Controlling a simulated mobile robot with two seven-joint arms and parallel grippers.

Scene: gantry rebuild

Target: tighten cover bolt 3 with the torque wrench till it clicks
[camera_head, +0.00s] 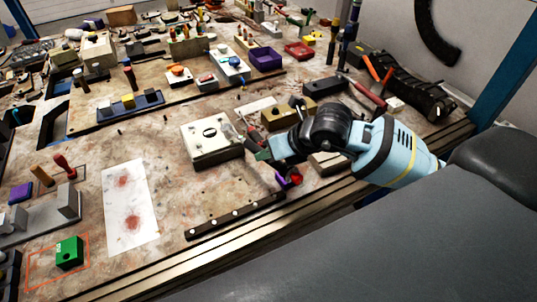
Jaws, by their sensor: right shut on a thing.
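A pale, square block with a flat top plate (199,142), which looks like the cover, sits on the worn bench. It has a round hole in its top and small dark marks near its corners; I cannot tell which is bolt 3. My right gripper (254,149) comes in from the right, low beside the block's right edge. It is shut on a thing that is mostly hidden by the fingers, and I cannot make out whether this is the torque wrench. A small red and purple piece (289,180) shows just below the gripper. My left gripper is not in view.
A dark strip with pale dots (235,216) lies in front of the block, near the bench's metal edge. A stained white sheet (142,190) and a green block (69,252) lie to the left.

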